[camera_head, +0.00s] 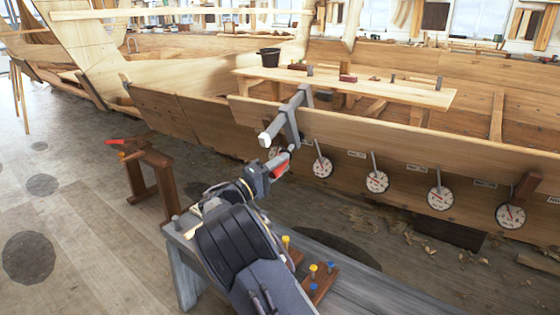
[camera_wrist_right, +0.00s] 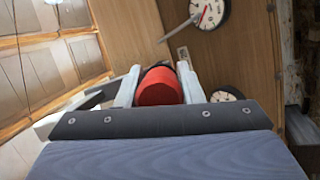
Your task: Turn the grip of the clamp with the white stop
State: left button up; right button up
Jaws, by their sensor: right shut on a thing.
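The grey clamp (camera_head: 291,118) sits over the top edge of the hull plank. Its white stop (camera_head: 264,138) is at the end of the bar that sticks out to the left. Its red grip (camera_head: 281,167) hangs on the near side of the plank. My right gripper (camera_head: 275,168) is shut on the red grip. In the right wrist view the red grip (camera_wrist_right: 159,88) lies between the two pale fingers, with its round end toward the camera. The fingers hide its sides. My left gripper is not in view.
Round dials (camera_head: 377,181) line the hull plank (camera_head: 400,150) to the right. A grey bench (camera_head: 345,280) with coloured pegs is below my arm. A wooden stand (camera_head: 150,185) is at left; floor beside it is clear.

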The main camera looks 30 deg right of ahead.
jog(key=n+h+p, duration=0.1)
jog(key=n+p, duration=0.1)
jog(key=n, duration=0.1)
jog(key=n+h+p, duration=0.1)
jog(key=n+p, duration=0.1)
jog(key=n, duration=0.1)
jog(key=shift+r, duration=0.2)
jog(key=n+t+p, duration=0.1)
jog(key=n, duration=0.2)
jog(key=n+t+h+p, duration=0.1)
jog(key=n+p, duration=0.1)
jog(key=n, duration=0.1)
jog(key=shift+a+n+t+h, duration=0.1)
jog(key=shift+n+t+h, duration=0.2)
jog(key=shift+n, duration=0.1)
jog(key=shift+n+p, duration=0.3)
jog(key=o, duration=1)
jog(key=v, duration=0.7)
jog(key=shift+a+f, duration=0.3)
